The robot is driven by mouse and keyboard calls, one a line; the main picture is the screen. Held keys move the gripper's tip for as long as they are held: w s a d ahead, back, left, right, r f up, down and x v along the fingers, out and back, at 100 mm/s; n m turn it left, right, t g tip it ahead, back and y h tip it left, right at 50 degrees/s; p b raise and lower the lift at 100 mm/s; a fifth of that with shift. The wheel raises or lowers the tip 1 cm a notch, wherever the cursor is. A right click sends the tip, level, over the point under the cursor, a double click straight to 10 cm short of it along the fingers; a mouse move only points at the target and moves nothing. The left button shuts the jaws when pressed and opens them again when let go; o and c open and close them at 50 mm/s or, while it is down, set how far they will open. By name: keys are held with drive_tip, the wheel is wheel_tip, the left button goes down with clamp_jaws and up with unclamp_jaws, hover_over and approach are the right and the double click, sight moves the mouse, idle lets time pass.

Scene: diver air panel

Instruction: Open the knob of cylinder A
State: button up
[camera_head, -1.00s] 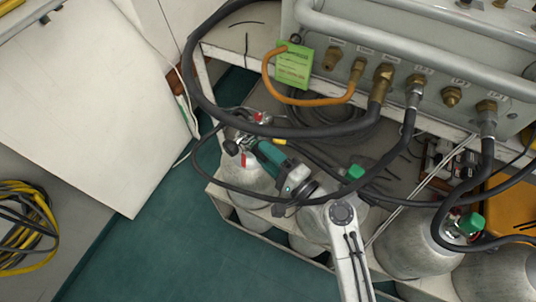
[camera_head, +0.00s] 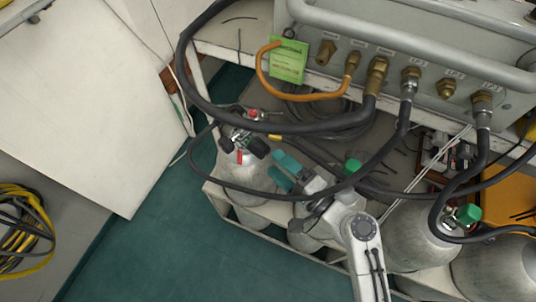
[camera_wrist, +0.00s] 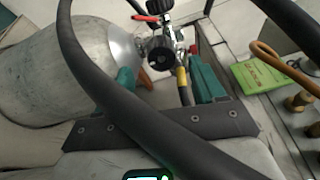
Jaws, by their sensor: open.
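The leftmost cylinder (camera_head: 245,178) has a valve with black knobs (camera_head: 257,147) and a red part on top. No letter marking it as A is readable. In the wrist view the cylinder (camera_wrist: 75,60) lies at left, with a black knob (camera_wrist: 160,53) at its neck. My gripper (camera_head: 279,171) has its teal fingers apart and empty, right of and below the valve in the head view. In the wrist view the gripper (camera_wrist: 165,82) faces the valve, the knob showing ahead between the fingers. A black hose crosses the view and hides part of the left finger.
Other cylinders with green knobs (camera_head: 467,213) stand to the right. The grey air panel (camera_head: 415,45) with brass fittings is above. Thick black hoses (camera_head: 195,85) loop around the valve and my arm. An orange hose (camera_head: 300,96) and green tag (camera_head: 289,62) hang nearby. Green floor is free at left.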

drive_tip(key=shift+v, duration=2.65)
